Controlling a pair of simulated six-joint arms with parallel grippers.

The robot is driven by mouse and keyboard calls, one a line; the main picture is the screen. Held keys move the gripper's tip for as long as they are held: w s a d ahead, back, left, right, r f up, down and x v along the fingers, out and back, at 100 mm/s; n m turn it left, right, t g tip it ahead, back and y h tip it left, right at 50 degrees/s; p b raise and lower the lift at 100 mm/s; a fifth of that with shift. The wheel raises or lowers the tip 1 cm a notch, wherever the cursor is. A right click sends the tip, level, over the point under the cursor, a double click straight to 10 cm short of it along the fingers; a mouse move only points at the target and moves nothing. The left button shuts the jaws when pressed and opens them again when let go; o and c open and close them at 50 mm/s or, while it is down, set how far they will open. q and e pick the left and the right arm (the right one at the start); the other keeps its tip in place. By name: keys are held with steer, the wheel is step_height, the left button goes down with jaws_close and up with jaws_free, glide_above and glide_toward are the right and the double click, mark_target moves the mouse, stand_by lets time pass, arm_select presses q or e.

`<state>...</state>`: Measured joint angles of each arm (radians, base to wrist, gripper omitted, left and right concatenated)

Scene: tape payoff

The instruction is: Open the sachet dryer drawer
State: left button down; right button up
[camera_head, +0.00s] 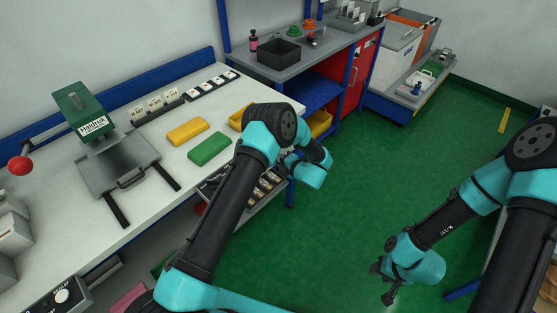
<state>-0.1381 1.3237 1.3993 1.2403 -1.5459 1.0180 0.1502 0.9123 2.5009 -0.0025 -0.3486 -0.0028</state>
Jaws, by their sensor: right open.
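I cannot tell for sure which unit is the sachet dryer. A drawer-like tray (247,211) holding several small items sits below the white bench's right edge, partly hidden by my left arm. It appears to stick out from under the bench. My left arm bends over the bench edge beside it; its fingers are hidden or too unclear to make out. My right gripper (383,281) hangs over the green floor at lower right, open and empty, well away from the bench.
On the white bench (150,222) stand a green-topped press (83,112) with a grey handled plate (112,170), a yellow block (188,131) and a green block (210,149). A shelf unit with a red cabinet (357,76) stands behind. The green floor (400,180) between is clear.

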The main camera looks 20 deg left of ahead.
arm_select(q)
steer(key=f+v, duration=0.2)
steer(key=v, duration=0.7)
steer(key=f+v, duration=0.2)
steer(key=v, duration=0.8)
steer(key=shift+s+d, duration=0.3)
steer(key=shift+d, duration=0.15)
steer(key=c, duration=1.2)
jaws_free()
steer(key=v, duration=1.7)
steer(key=shift+s+d, duration=0.15)
steer(key=x, duration=1.5)
